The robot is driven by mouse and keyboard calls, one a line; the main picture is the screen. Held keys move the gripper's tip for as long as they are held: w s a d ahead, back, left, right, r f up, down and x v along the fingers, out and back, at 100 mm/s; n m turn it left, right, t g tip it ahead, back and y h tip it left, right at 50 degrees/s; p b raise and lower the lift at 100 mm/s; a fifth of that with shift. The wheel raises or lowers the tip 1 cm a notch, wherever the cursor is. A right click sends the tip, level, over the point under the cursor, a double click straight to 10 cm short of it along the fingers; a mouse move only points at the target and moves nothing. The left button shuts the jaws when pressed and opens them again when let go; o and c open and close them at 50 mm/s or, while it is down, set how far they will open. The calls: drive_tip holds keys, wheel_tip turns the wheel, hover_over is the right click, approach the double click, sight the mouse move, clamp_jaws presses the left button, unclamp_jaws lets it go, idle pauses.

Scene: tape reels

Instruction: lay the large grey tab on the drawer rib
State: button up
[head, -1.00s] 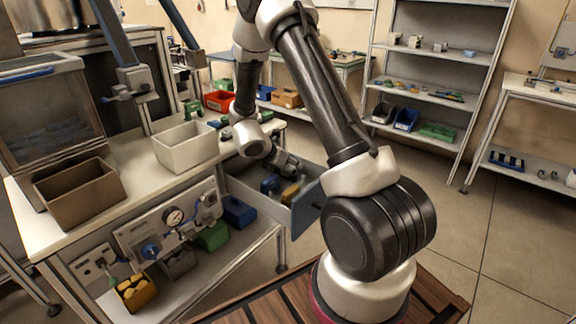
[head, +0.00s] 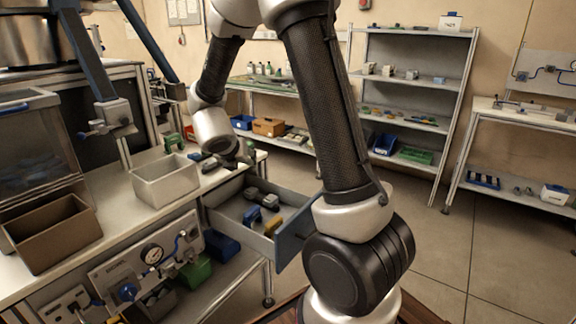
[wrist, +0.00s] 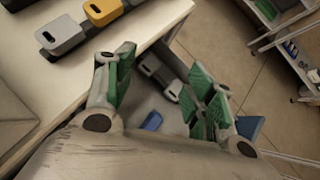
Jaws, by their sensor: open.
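My gripper (wrist: 162,80) is open, with its green-padded fingers spread apart and nothing held between them. In the head view it (head: 240,156) is above the bench edge at the back of the open drawer (head: 288,238). A grey piece with darker parts (wrist: 160,76) lies in the drawer, seen below and between the fingers and apart from them. It also shows in the drawer in the head view (head: 262,197). I cannot tell whether it rests on the rib, which I cannot make out separately. Another grey tab (wrist: 62,34) sits on the bench, on a dark base.
In the drawer are a blue piece (head: 253,216) and a yellow piece (head: 273,226). A yellow tab (wrist: 104,10) is on the bench beside the grey tab there. A whitish bin (head: 166,182) stands on the bench left of the drawer. The drawer front juts out.

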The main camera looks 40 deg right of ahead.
drive_tip(key=s+a+r+n+t+y, duration=0.2)
drive_tip(key=a+r+n+y, duration=0.15)
drive_tip(key=r+n, duration=0.5)
drive_tip(key=s+a+r+n+t+y, duration=0.25)
drive_tip(key=r+n+y, duration=0.2)
drive_tip(key=n, duration=0.75)
drive_tip(key=s+d+n+g+h, duration=0.1)
drive_tip(key=s+d+n+g, duration=0.2)
drive_tip(key=s+n, duration=0.8)
drive_tip(key=s+d+r+n+g, duration=0.1)
drive_tip(key=s+d+n+g, duration=0.3)
drive_tip(key=s+n, duration=0.8)
drive_tip(key=s, duration=0.3)
drive_tip(key=shift+s+r+h, duration=0.15)
drive_tip(key=shift+r+h, duration=0.1)
drive_tip(key=shift+h, duration=0.15)
